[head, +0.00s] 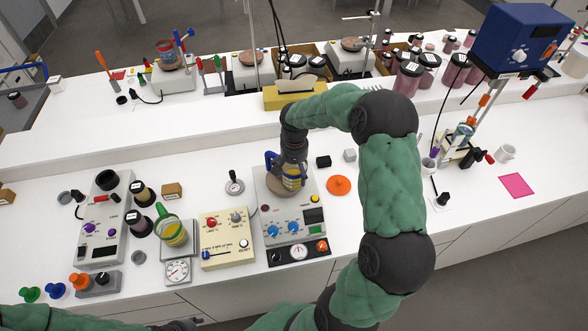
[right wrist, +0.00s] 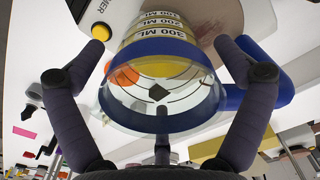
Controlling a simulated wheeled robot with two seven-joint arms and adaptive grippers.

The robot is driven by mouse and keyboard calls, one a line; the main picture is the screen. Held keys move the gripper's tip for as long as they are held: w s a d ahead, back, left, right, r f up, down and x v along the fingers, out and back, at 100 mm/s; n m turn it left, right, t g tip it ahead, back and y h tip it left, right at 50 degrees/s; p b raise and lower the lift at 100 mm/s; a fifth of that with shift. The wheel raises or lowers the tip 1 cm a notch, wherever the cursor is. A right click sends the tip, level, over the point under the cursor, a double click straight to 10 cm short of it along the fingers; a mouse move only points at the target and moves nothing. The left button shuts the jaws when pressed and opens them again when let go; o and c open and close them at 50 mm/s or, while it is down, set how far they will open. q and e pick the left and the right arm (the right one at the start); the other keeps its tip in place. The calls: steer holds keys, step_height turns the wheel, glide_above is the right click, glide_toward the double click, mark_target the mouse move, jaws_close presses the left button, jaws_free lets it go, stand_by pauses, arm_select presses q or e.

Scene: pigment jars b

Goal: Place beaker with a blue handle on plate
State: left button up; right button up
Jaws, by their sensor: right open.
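The beaker (head: 292,183) has a blue handle, a blue rim and yellow contents. It appears upright on the round brown plate (head: 271,189) of the white hotplate device, though my gripper partly covers it in the head view. My right gripper (head: 291,165) is over the beaker from above. In the right wrist view the beaker (right wrist: 165,70) sits between my spread fingers, with gaps beside it, and its blue handle (right wrist: 268,75) points right. Of my left arm, only green links and a dark end piece show at the bottom left edge; its jaws are unclear.
A green-handled beaker (head: 172,233) with yellow contents stands on a scale to the left. A cream control box (head: 226,238) is beside the hotplate. An orange disc (head: 339,185) lies to the right. Bare white tabletop lies near the pink sheet (head: 519,186).

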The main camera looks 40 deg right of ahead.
steer(key=shift+r, duration=0.15)
step_height(320, 180, up, 12)
stand_by(0.5)
stand_by(0.5)
